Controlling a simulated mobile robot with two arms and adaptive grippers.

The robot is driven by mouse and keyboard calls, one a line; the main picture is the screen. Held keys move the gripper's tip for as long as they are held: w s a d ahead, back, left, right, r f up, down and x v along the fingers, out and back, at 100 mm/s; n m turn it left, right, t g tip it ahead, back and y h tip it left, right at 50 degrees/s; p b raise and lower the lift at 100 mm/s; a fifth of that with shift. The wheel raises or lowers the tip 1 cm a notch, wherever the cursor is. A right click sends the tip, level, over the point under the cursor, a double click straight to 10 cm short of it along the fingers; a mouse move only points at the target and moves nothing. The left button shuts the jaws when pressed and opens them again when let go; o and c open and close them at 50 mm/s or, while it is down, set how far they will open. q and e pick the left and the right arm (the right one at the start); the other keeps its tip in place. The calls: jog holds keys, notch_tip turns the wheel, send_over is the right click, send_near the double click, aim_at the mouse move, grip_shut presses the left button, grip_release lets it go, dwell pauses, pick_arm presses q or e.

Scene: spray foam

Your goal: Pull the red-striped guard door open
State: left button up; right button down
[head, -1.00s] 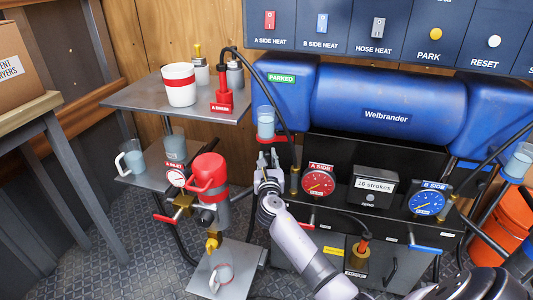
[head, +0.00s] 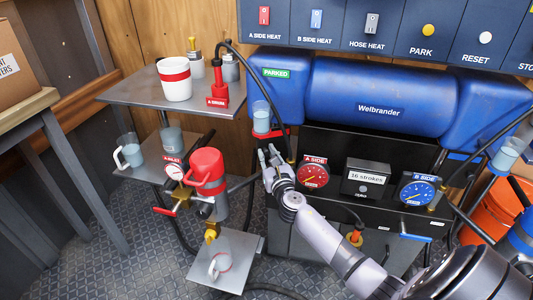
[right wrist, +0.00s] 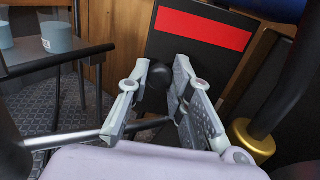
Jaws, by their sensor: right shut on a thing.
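The guard door is a black panel with a broad red stripe (right wrist: 205,28), seen in the right wrist view. In the head view only a bit of red (head: 282,131) shows above my right gripper (head: 268,159); the rest is hidden behind the gripper and machine parts. In the right wrist view my right gripper (right wrist: 157,80) has its fingers on both sides of a round black knob (right wrist: 157,74) in front of the panel, and is shut on it. My left gripper is not in view.
A clear cup (head: 261,117) stands just above the gripper. The A side gauge (head: 313,174) is close on the right. A brass fitting (right wrist: 250,140) is right of the fingers.

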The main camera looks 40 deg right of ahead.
dwell(0.3)
jog(key=c, duration=1.4)
grip_release()
jog(key=shift+c, duration=0.2)
jog(key=shift+r, duration=0.1)
notch_tip(320, 180, up, 10)
